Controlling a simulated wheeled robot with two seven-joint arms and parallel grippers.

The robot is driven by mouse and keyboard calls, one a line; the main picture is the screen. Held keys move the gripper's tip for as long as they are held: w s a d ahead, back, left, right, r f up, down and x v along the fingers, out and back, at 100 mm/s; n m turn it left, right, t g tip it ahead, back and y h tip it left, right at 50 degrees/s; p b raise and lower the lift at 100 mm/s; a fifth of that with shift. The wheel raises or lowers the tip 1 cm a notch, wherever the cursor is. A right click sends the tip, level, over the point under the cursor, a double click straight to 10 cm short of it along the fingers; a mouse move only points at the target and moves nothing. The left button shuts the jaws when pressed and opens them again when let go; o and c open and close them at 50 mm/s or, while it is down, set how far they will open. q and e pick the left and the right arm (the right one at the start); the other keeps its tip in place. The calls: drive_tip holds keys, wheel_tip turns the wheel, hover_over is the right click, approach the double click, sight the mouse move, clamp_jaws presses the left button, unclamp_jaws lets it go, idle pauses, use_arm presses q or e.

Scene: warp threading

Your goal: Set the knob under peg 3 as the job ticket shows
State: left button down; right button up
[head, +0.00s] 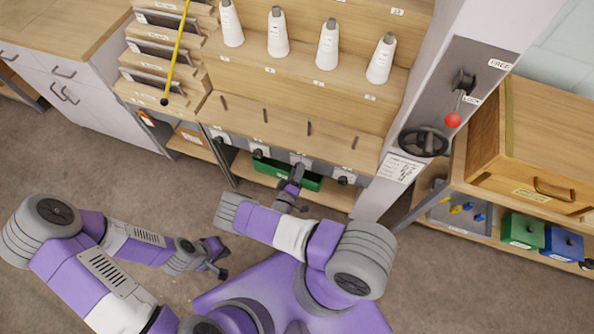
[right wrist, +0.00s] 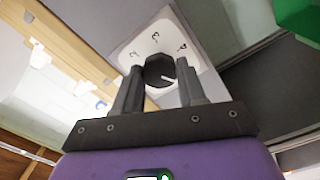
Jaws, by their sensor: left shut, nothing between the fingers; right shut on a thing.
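In the right wrist view a dark round knob (right wrist: 158,69) sits on a white dial plate (right wrist: 122,57) with several small marks around it. A pale pointer line on the knob points to the lower right of that picture. My right gripper (right wrist: 159,88) has one finger on each side of the knob and is shut on it. In the head view my right gripper (head: 297,177) is at the third dial plate (head: 301,159) from the left, under the rack. My left gripper (head: 219,262) is shut and empty, low over the floor. A white printed card (head: 400,168) hangs on the grey column; its text is too small to read.
Other knobs (head: 258,154) and (head: 343,180) flank the held one. A green bin (head: 268,168) stands just below. White cones (head: 328,45) stand on the shelf above. The grey column carries a red-tipped lever (head: 453,120) and a black handwheel (head: 423,142). The floor at left is clear.

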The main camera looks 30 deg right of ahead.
drive_tip(key=o, duration=1.1)
drive_tip(key=shift+c, duration=0.2)
drive_tip(key=v, duration=0.7)
drive_tip(key=shift+s+a, duration=0.2)
drive_tip(key=shift+a, duration=0.05)
